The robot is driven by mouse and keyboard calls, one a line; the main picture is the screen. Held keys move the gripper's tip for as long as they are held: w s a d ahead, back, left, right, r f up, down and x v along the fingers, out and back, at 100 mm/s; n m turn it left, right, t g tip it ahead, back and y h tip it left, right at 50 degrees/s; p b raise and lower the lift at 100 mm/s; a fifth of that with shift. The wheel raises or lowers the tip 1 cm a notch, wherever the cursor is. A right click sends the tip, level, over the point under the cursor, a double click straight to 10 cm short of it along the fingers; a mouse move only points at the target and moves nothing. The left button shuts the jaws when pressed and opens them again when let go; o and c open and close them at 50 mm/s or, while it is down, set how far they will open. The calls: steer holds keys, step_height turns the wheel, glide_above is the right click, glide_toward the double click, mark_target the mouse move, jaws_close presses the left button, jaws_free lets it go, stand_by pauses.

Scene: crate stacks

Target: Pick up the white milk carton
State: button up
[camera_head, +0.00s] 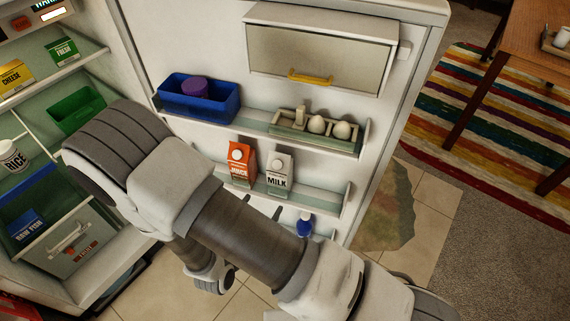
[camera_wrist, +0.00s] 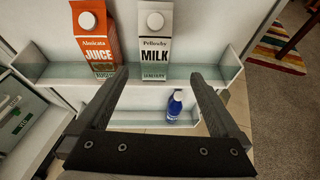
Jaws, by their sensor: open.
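The white milk carton (camera_head: 279,173) stands upright on a door shelf of the open fridge, just right of the orange juice carton (camera_head: 241,164). In the wrist view the milk carton (camera_wrist: 155,42) is beyond the fingertips, with its black MILK lettering facing the camera. My gripper (camera_wrist: 158,72) is open and empty. Its two fingers point towards the shelf, below the carton in the picture and apart from it. In the head view my arm crosses the foreground and hides most of the gripper.
Above are an egg tray (camera_head: 316,138) and a blue bin (camera_head: 199,96). The shelf's front rail (camera_head: 306,197) runs before the cartons. Fridge shelves lie left; open floor and a striped rug (camera_head: 480,103) lie right.

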mark_target(277, 180)
steer(key=shift+n, duration=0.4)
steer(key=x, duration=0.3)
steer(key=b+x, duration=0.1)
steer(key=x, duration=0.3)
steer(key=a+f+x, duration=0.1)
steer(key=x, duration=0.3)
steer(key=shift+f+b, duration=0.1)
steer(key=shift+b, duration=0.3)
steer(key=shift+b+x, duration=0.7)
steer(key=shift+x, duration=2.4)
steer(key=shift+r, duration=0.2)
jaws_close()
